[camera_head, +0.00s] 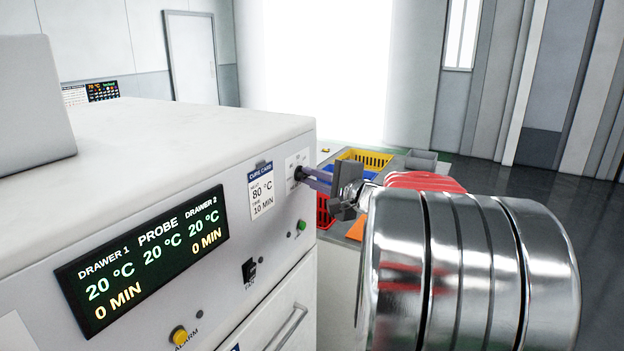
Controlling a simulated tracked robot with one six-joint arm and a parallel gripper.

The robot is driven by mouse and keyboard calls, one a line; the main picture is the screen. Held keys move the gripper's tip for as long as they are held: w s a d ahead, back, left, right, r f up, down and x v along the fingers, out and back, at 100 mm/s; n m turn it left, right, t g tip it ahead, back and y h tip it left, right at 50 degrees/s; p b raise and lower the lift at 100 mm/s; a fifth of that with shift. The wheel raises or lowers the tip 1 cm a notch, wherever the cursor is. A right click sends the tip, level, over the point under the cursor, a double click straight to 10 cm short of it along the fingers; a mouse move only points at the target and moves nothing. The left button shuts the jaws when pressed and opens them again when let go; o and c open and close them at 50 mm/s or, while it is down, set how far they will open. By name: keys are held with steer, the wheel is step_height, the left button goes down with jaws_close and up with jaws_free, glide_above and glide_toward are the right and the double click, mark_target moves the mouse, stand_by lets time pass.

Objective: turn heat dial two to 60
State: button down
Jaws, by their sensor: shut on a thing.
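The white oven-like cabinet (150,150) fills the left, its front panel facing right. My gripper (308,178) is at the upper right of this panel, its two fingers shut on a small dark dial (298,173). The fingers hide most of the dial, and its pointer and scale cannot be read. A pale label plate (297,158) sits behind it, its print too small to read. The display (145,255) reads drawer 1 20 °C and 0 min, probe 20 °C, drawer 2 20 °C and 0 min.
A cure card (261,190) left of the dial shows 80 °C and 10 min. A black switch (249,271), a green button (302,226) and a yellow alarm button (179,335) are below. A drawer handle (290,328) juts out lower down. Coloured crates (365,158) stand behind my arm.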

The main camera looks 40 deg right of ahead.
steer(key=shift+d+m+g+y, duration=0.1)
steer(key=shift+m+g+y, duration=0.35)
steer(key=shift+m, duration=0.75)
steer(key=shift+d+m+g+y, duration=0.1)
steer(key=shift+m+g+y, duration=0.15)
steer(key=shift+m+g, duration=0.7)
steer(key=shift+m+t, duration=0.3)
steer(key=shift+m, duration=0.15)
steer(key=c, duration=1.8)
jaws_free()
steer(key=shift+r, duration=0.15)
steer(key=v, duration=1.3)
steer(key=shift+s, duration=0.35)
